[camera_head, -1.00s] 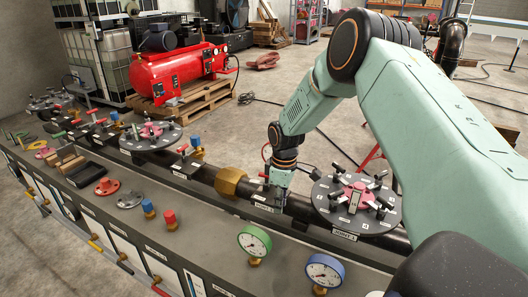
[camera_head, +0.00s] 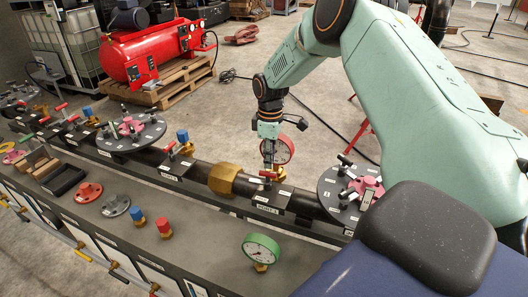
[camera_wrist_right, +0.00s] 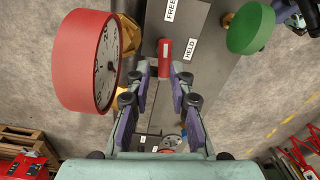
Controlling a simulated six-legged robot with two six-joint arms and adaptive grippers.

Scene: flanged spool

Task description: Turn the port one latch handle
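The small red latch handle (camera_head: 268,174) sits on a block on the dark pipe, right of the brass hex collar. In the right wrist view the red handle (camera_wrist_right: 164,48) lies straight ahead, between labels reading FREE and HELD. My right gripper (camera_head: 268,168) points down at this handle in the head view. In the wrist view its two fingers (camera_wrist_right: 161,72) are apart, with the handle's near end between or just beyond the tips. Contact cannot be told. My left gripper is in neither view.
A red-rimmed gauge (camera_wrist_right: 88,62) stands close left of the fingers in the wrist view, and a green round part (camera_wrist_right: 250,28) at right. A dark flanged disc (camera_head: 340,185) is right of the handle. A green gauge (camera_head: 261,250) stands on the bench front.

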